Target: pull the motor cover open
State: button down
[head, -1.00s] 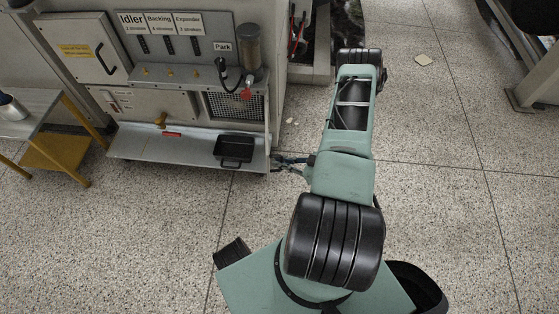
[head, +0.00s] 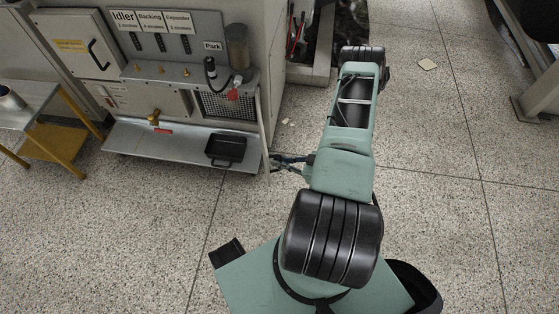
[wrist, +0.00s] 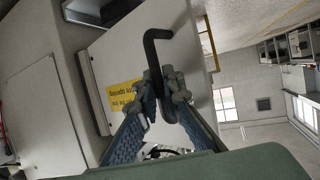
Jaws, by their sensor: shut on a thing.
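The motor cover (wrist: 122,58) is a pale panel with a yellow label (wrist: 124,96) and a black bar handle (wrist: 152,50) in the wrist view. My gripper (wrist: 168,88) is shut on the handle, with its fingers around the bar. In the head view, my gripper (head: 287,161) is low at the machine's right end. The cover (head: 264,130) shows there only as a thin pale edge, standing slightly out from the machine. Its face and handle are hidden in that view. A dark gap shows beside the cover's edge in the wrist view.
The grey machine (head: 178,104) carries a shelf with a black tray (head: 226,149) left of my gripper. A closed cabinet door (head: 80,44) has its own handle. A small table (head: 40,112) stands at the left. The speckled floor to the right is largely clear.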

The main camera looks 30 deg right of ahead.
jog(key=shift+s+f, duration=0.15)
jog(key=shift+s, duration=0.15)
jog(key=c, duration=2.1)
grip_release()
jog(key=shift+o, duration=0.3)
jog(key=shift+w, duration=0.15)
jog(key=shift+d, duration=0.15)
jog(key=v, duration=1.2)
